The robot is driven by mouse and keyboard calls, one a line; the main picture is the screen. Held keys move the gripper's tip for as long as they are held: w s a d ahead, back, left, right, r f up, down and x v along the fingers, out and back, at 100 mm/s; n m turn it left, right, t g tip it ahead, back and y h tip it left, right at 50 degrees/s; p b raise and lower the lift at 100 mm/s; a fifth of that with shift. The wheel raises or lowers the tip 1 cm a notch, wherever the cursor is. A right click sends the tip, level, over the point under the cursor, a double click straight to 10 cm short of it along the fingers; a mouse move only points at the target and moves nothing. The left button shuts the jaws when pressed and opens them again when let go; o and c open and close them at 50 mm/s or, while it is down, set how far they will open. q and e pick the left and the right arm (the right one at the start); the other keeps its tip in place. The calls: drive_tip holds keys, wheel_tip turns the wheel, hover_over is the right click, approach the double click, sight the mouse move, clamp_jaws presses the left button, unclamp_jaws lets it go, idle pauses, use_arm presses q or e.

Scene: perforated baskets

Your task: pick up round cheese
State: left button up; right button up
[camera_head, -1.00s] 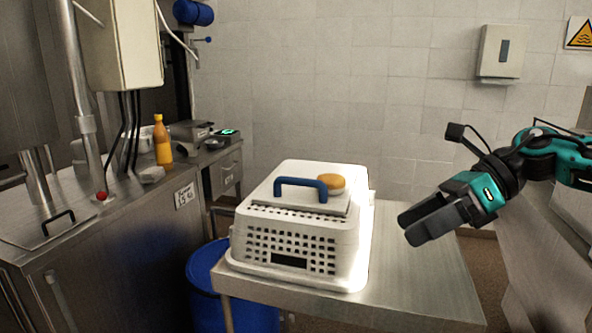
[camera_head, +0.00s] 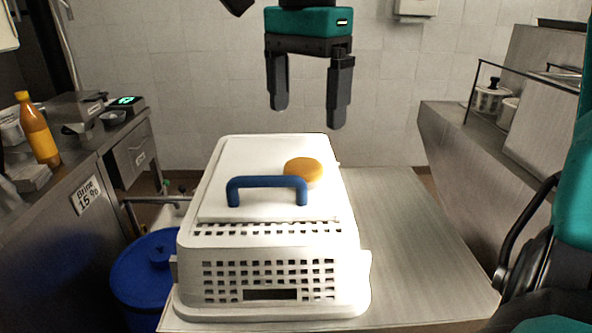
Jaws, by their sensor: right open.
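The round cheese (camera_head: 304,170) is a small orange-yellow disc. It lies on the lid of the white perforated basket (camera_head: 268,270), just behind the right end of the blue handle (camera_head: 266,182). My right gripper (camera_head: 308,115) hangs with its fingers pointing down, above the cheese in the picture. Its two dark fingers are apart with nothing between them. A gap shows between the fingertips and the cheese. My left gripper is not in the picture.
The basket stands on a steel table (camera_head: 405,240) with bare room to its right. A blue bin (camera_head: 145,270) stands left of the table. A left counter holds an orange bottle (camera_head: 38,130) and scales. Another steel counter (camera_head: 470,150) is at the right.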

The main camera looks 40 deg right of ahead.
sight(303, 164)
wheel_tip(303, 164, down, 4)
drive_tip(key=shift+w+f, duration=0.1)
drive_tip(key=shift+f, duration=2.65)
drive_tip(key=shift+c, duration=0.2)
drive_tip(key=shift+c, duration=0.8)
drive_tip(key=c, duration=0.7)
drive_tip(key=shift+c, duration=1.4)
drive_tip(key=shift+r, duration=0.1)
